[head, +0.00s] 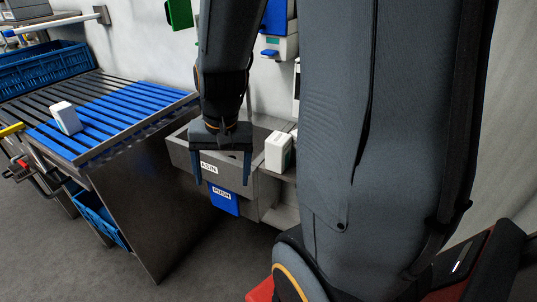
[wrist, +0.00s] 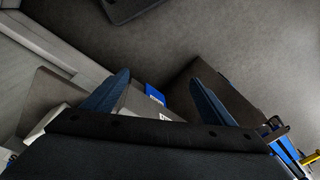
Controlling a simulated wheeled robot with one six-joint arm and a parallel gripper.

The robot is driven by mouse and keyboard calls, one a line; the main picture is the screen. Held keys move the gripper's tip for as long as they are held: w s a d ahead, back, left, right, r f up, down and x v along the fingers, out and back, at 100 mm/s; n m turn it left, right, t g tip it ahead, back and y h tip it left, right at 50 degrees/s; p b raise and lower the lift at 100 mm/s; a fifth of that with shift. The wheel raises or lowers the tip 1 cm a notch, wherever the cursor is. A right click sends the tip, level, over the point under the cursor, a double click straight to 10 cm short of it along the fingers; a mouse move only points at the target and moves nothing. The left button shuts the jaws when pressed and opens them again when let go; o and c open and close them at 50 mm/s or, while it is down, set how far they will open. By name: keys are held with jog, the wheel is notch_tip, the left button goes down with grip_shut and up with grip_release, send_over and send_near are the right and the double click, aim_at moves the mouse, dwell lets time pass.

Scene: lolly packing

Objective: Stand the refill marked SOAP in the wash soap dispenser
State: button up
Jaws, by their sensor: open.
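A white box-shaped refill (head: 65,118) stands, slightly tilted in the picture, on the blue slatted rack at left. A second white refill with a green edge (head: 276,153) stands at the right side of the grey basin. I cannot read a SOAP mark on either. My gripper (head: 222,180) is open and empty, pointing down in front of the basin, left of the second refill. Its two blue fingers (wrist: 158,90) are spread apart in the wrist view. On the wall, a white and blue dispenser (head: 284,46) is partly hidden by my arm; its wording is not readable.
The grey basin (head: 181,150) has a white label and a blue PUSH panel (head: 224,201) on its front; the panel also shows in the wrist view (wrist: 154,94). A slatted rack (head: 135,110) and blue crates (head: 40,70) stand at left. Grey floor is clear in front.

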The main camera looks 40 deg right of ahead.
jog(key=w+d+r+m, duration=0.1)
jog(key=w+d+m, duration=0.1)
jog(key=d+m, duration=0.45)
jog(key=w+d+r+m, duration=0.1)
jog(key=w+d+m, duration=0.1)
jog(key=d+m, duration=0.45)
jog(key=m+t+y, duration=0.1)
jog(key=m+t, duration=0.2)
jog(key=m, duration=0.8)
send_near(274, 145)
jog(key=w+d, duration=0.1)
jog(key=w+d+f, duration=0.1)
jog(key=shift+w+d+f, duration=0.15)
jog(key=shift+w+d, duration=0.1)
jog(key=shift+d, duration=0.15)
jog(key=shift+w+d+f+m, duration=0.15)
jog(key=shift+f+m, duration=0.1)
jog(key=shift+m, duration=0.15)
jog(key=x, duration=1.1)
jog(key=shift+f+p, duration=0.15)
jog(key=shift+p, duration=0.2)
jog(key=c, duration=1.7)
jog(key=shift+c, duration=0.3)
notch_tip(274, 145, up, 18)
jog(key=b, duration=0.1)
jog(key=shift+b, duration=0.35)
